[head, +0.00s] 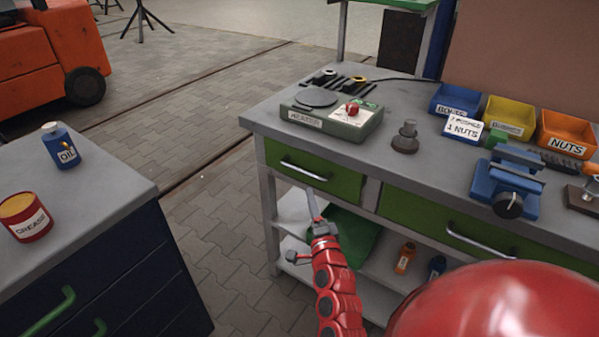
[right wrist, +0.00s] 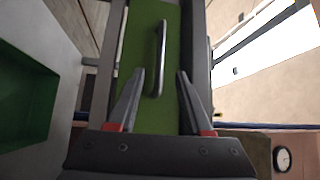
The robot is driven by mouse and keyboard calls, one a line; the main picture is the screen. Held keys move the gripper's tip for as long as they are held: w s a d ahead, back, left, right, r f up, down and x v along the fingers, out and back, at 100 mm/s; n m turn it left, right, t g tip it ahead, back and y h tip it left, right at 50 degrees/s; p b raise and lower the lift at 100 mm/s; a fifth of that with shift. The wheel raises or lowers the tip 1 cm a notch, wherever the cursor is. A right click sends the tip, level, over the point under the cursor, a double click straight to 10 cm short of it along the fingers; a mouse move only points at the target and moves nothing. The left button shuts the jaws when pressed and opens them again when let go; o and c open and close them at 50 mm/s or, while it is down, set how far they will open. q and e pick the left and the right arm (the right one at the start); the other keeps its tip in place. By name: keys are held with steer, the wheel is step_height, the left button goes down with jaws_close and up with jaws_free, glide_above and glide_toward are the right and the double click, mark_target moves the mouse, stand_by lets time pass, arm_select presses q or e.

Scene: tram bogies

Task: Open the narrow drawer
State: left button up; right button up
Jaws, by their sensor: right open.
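The narrow drawer (head: 335,183) is the green front at the left end of the workbench, and it is shut. Its metal bar handle (head: 303,171) runs across the front. My right gripper (head: 312,203) is below and in front of this drawer. In the right wrist view the narrow drawer (right wrist: 138,45) faces the open, empty jaws (right wrist: 161,75). The handle (right wrist: 160,50) appears between and beyond the fingertips, with one end in the gap. I see no clear contact. My left gripper is not in view.
The workbench (head: 262,118) has a wider green drawer (head: 410,207) to the right. A grey-green device (head: 330,122), a blue vise (head: 505,185) and parts bins stand on top. A lower shelf (head: 375,268) holds bottles. A dark cabinet (head: 110,265) stands left, across a paved gap.

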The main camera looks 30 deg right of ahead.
mark_target(303, 172)
steer(key=x, duration=1.1)
steer(key=shift+w+d, duration=0.15)
steer(key=shift+w, duration=0.1)
jaws_close()
stand_by(0.9)
